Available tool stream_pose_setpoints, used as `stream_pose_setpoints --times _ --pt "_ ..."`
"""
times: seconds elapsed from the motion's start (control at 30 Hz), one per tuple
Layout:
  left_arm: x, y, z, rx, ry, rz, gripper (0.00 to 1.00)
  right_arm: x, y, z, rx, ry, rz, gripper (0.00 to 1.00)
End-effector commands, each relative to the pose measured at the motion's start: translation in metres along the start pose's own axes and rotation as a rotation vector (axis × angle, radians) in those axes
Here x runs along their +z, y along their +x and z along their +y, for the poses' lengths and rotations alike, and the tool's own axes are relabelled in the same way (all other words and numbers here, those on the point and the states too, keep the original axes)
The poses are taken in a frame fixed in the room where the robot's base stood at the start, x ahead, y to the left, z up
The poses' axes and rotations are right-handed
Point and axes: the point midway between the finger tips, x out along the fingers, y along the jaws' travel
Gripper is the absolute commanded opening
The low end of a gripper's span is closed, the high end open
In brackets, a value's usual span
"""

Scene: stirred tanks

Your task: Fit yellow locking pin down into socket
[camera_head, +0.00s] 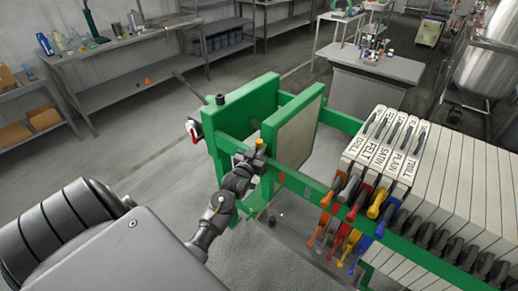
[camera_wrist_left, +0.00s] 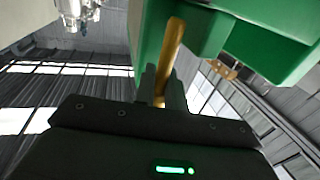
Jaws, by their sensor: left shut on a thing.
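The yellow locking pin (camera_head: 260,144) stands at the near side of the green press frame (camera_head: 243,127), by the start of the green side rail. My left gripper (camera_head: 250,160) is shut on it. In the left wrist view the pin (camera_wrist_left: 173,48) rises from between my two grey fingertips (camera_wrist_left: 163,88), slightly tilted, and its far part lies in front of the green block (camera_wrist_left: 225,35). The socket cannot be made out, and I cannot tell whether the pin's end is in it. My right gripper is not in view.
Labelled white plates with coloured handles (camera_head: 376,140) hang along the green side rail (camera_head: 310,185) to the right. A shelf bench (camera_head: 130,50) stands at the back left and a grey table (camera_head: 375,75) at the back. Open floor (camera_head: 120,140) lies left of the press.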

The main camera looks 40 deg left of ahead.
Motion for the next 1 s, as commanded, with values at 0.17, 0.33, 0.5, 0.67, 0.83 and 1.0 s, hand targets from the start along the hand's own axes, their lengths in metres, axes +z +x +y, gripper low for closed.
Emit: stream_pose_setpoints --times 0.17,0.33,0.5,0.67,0.83,1.0 --pt "0.001 0.0 0.0 0.0 0.0 0.0 0.0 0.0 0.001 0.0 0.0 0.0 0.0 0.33" --pt "0.004 0.0 0.0 0.0 0.0 0.0 0.0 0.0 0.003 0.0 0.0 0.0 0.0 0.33" --pt "0.009 0.0 0.0 0.0 0.0 0.0 0.0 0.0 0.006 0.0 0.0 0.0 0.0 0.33" --pt "0.013 0.0 0.0 0.0 0.0 0.0 0.0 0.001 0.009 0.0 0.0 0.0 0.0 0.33" --pt "0.017 0.0 0.0 0.0 0.0 -0.001 0.0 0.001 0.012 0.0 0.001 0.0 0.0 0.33" --pt "0.021 0.0 0.0 0.0 0.0 -0.001 0.0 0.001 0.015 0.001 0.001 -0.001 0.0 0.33"
